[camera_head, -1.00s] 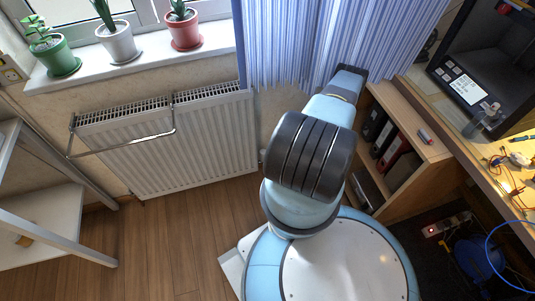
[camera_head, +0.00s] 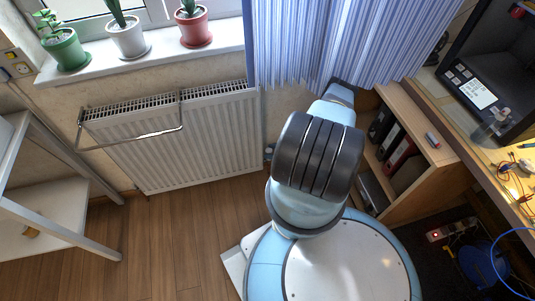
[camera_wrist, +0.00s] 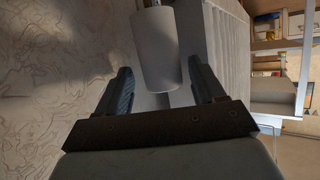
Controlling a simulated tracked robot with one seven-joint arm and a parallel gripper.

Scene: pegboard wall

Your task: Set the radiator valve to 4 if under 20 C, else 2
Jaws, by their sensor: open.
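The radiator (camera_head: 185,140) hangs on the wall under the window sill in the head view. In the wrist view, a plain pale cylinder, which looks like the radiator valve's knob (camera_wrist: 157,50), stands beside the radiator's ribbed side (camera_wrist: 217,45). My gripper (camera_wrist: 164,88) is open, with one dark finger on either side of the cylinder's lower end. I cannot tell whether either finger touches it. No number on the knob can be read. My arm hides my gripper in the head view. I cannot make out a temperature reading in either view.
A metal towel rail (camera_head: 130,142) sticks out from the radiator's left part. A blue curtain (camera_head: 335,45) hangs close to my arm. A wooden shelf with binders (camera_head: 405,150) stands at right, a grey rack (camera_head: 50,205) at left. Wooden floor (camera_head: 185,240) is clear between.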

